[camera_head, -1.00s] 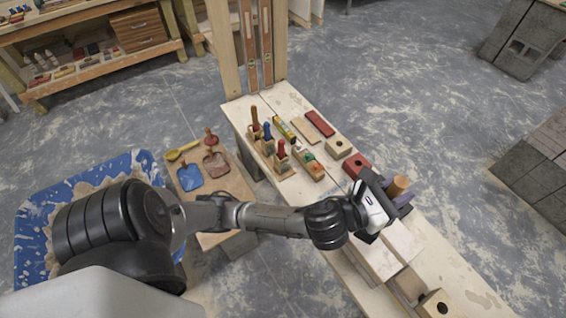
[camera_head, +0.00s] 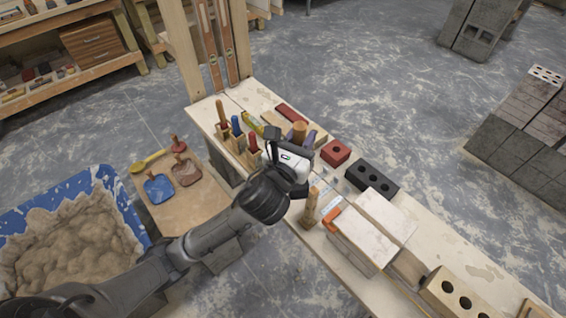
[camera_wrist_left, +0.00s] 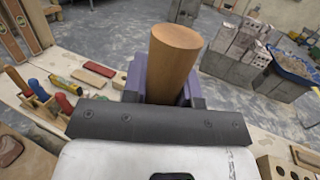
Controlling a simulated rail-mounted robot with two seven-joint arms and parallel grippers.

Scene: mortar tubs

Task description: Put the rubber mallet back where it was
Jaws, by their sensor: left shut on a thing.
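The rubber mallet shows as a thick wooden handle (camera_head: 299,131) standing up out of my left gripper (camera_head: 301,142). In the left wrist view the handle (camera_wrist_left: 172,62) is upright between the purple fingers of the gripper (camera_wrist_left: 165,90), which is shut on it. The mallet's head is hidden below the gripper and wrist. The gripper is over the bench (camera_head: 470,240), between the upright-handled tools and the red brick (camera_head: 335,153). Whether the mallet touches the bench is hidden. My right gripper is not in view.
Red- (camera_head: 253,143) and blue-handled tools (camera_head: 236,127) stand in wooden blocks close left of the gripper. A black holed brick (camera_head: 371,181), a wooden upright (camera_head: 309,209) and pale-topped blocks (camera_head: 354,239) stand to the right and front. A mortar tub (camera_head: 135,222) is at left.

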